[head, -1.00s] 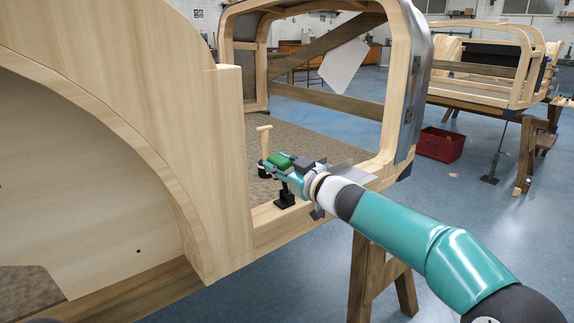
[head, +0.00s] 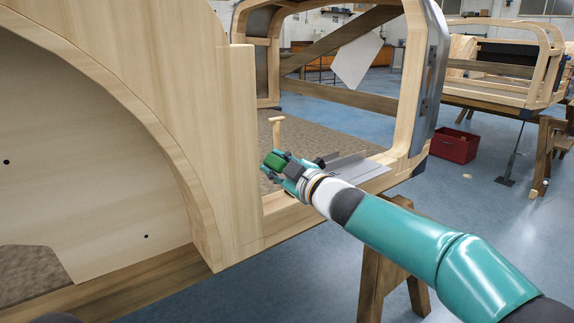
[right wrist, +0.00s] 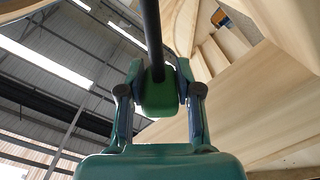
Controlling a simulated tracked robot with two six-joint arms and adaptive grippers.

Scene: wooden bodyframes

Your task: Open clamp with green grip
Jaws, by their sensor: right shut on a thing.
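The clamp's green grip (head: 275,160) is between the fingers of my right gripper (head: 274,164), just above the wooden sill of the bodyframe. The right wrist view shows the same green grip (right wrist: 160,97) pinched between both fingers of the gripper (right wrist: 160,95). A dark rod (right wrist: 152,40) runs up and away from the grip. The clamp's base is not distinguishable in the head view, and my gripper and arm cover part of the sill. My left gripper is not in view.
The wooden bodyframe (head: 236,150) rises close on the left of the gripper. A wooden mallet-like piece (head: 278,130) stands just behind it. A grey metal plate (head: 345,168) lies on the sill to the right. A red crate (head: 457,146) and a trestle (head: 380,285) stand on the floor.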

